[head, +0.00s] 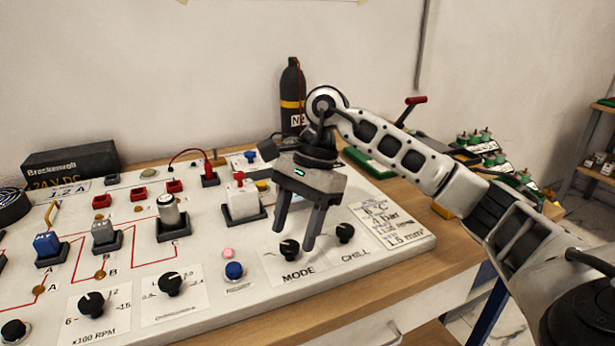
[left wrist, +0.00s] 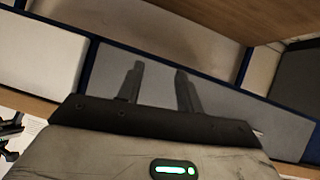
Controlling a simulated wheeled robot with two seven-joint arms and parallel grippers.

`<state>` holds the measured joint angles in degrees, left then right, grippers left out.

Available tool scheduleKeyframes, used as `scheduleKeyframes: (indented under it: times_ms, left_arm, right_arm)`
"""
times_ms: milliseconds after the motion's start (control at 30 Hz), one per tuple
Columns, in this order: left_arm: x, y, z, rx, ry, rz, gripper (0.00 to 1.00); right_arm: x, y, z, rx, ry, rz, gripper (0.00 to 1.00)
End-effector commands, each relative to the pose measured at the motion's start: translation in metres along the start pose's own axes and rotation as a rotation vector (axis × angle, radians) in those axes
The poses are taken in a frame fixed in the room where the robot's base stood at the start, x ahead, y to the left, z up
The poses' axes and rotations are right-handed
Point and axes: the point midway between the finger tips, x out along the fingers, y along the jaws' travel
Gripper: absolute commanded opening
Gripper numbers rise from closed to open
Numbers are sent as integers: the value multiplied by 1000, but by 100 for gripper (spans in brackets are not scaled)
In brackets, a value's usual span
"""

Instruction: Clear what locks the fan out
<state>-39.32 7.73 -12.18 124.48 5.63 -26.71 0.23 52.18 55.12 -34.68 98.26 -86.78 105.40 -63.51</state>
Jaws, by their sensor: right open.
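The white panel (head: 150,285) lies on a wooden bench. A black round part, likely the fan (head: 12,205), is cut by the left edge. A blue plug-in block (head: 47,245), a grey one (head: 104,235) and a silver cylinder (head: 168,212) sit in black sockets along red lines. A white block with a red top (head: 241,200) sits in another socket. Which part locks the fan I cannot tell. My right gripper (head: 294,238) is open and empty, pointing down above the MODE knob (head: 289,250). My left gripper (left wrist: 160,70) is open and empty, away from the panel.
The CHILL knob (head: 345,233), a blue button (head: 234,271) and the RPM knob (head: 92,305) stand up from the panel. A black power supply box (head: 72,165) and a dark gas bottle (head: 292,95) stand behind. Green parts (head: 470,138) lie at right behind my right arm.

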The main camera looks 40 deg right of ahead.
Motion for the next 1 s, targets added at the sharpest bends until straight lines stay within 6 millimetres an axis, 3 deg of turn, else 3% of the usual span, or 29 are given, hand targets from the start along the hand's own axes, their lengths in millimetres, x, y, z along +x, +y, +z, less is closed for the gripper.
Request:
scheduleKeyframes:
  times_ms: [400, 500, 700, 1000]
  left_arm:
    - [-5, 1, -9, 6, -1, -3, 36]
    - [-8, 1, -10, 14, -9, -8, 36]
    - [-9, -1, -4, 29, -35, -17, 36]
    - [-8, -2, -2, 36, -38, -17, 36]
  right_arm:
    - [-104, 0, 1, 3, 2, -6, 52]
    - [-122, 0, 1, 3, 2, -6, 52]
    - [-141, 0, 1, 0, 1, -3, 52]
    - [-143, 0, 0, 0, -1, -2, 52]
